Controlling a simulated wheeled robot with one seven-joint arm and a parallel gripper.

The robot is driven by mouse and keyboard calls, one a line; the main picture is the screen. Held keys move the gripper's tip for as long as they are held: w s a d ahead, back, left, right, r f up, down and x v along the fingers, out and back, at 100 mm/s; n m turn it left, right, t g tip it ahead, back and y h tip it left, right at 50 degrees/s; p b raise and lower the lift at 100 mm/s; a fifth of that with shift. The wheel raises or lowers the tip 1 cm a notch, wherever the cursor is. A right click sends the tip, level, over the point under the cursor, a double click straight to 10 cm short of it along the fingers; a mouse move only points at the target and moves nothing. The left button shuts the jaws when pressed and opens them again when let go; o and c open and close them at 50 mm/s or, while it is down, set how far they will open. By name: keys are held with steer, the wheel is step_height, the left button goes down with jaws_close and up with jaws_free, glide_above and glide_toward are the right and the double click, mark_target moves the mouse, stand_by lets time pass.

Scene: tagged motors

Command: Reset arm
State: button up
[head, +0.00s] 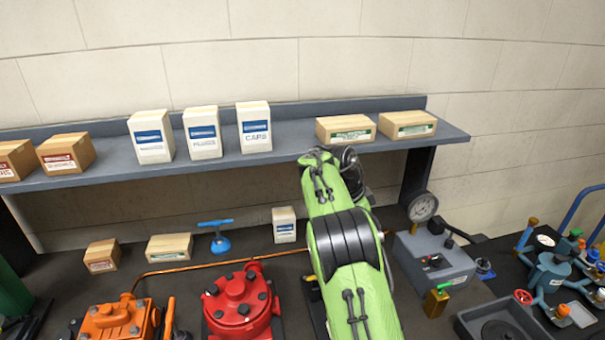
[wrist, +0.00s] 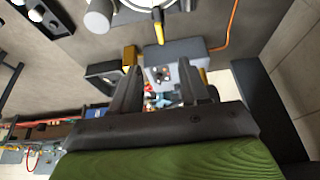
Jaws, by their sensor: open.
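My green arm (head: 346,250) reaches up and away over the dark bench in the head view, its far end level with the shelf. The gripper itself is hidden behind the arm there. In the wrist view my gripper (wrist: 165,88) is open, with two dark fingers apart and nothing between them. Beyond the fingers, the grey gauge box (wrist: 175,52) shows on the bench, apart from the gripper. In the head view this gauge box (head: 433,262) stands right of my arm.
A shelf (head: 290,152) holds white and brown boxes. On the bench stand an orange motor (head: 117,322), a red motor (head: 241,303), a blue T-handled tool (head: 217,240), a small white box (head: 284,225) and a blue valve assembly (head: 552,275). An orange cable crosses the bench.

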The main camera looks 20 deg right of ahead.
steer(key=s+a+r+n+t+y, duration=0.1)
steer(key=s+a+r+n, duration=0.15)
steer(key=s+r, duration=0.2)
steer(key=s+a+r+n+t+y, duration=0.1)
steer(key=s+a+r+n, duration=0.1)
steer(key=s+r+n, duration=0.3)
steer(key=s+a+r+n+t, duration=0.1)
steer(key=s+a+n+t, duration=0.15)
steer(key=s, duration=0.35)
steer(key=s+a+f+n+y, duration=0.1)
steer(key=s+a+n, duration=0.3)
steer(key=s, duration=0.4)
steer(key=s+a+f+n+t+y, duration=0.1)
steer(key=s+a+f+n, duration=0.2)
steer(key=s, duration=0.5)
steer(key=a+n, duration=0.1)
steer(key=a, duration=0.1)
steer(key=shift+a+f+n+y, duration=0.3)
steer(key=shift+a+f+n, duration=0.05)
steer(key=shift+a+n, duration=0.05)
steer(key=shift+t, duration=0.25)
